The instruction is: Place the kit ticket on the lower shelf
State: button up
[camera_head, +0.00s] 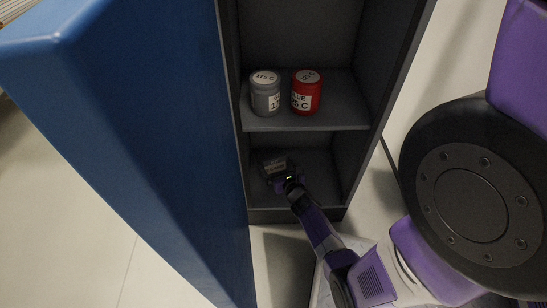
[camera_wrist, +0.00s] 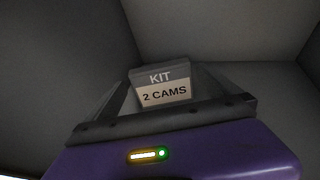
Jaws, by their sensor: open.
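The kit ticket (camera_head: 274,166) is a small dark grey block in the lower compartment of the cabinet; its lettering is hard to read in the head view. In the wrist view the ticket (camera_wrist: 162,86) shows "KIT" on a grey band and "2 CAMS" on a pale label. My gripper (camera_head: 284,178) reaches into the compartment from the front right. It is open, with its fingers on either side of the ticket. I cannot tell whether they touch it. The lower shelf (camera_head: 318,178) is bare right of the ticket. The ticket's underside is hidden.
On the upper shelf (camera_head: 345,108) stand a grey jar (camera_head: 265,93) and a red jar (camera_head: 306,92), directly above my gripper. A large blue cabinet door (camera_head: 150,130) stands open on the left. Dark side walls bound the compartment.

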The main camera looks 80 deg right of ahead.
jog(key=shift+p+v, duration=0.35)
jog(key=shift+v, duration=1.9)
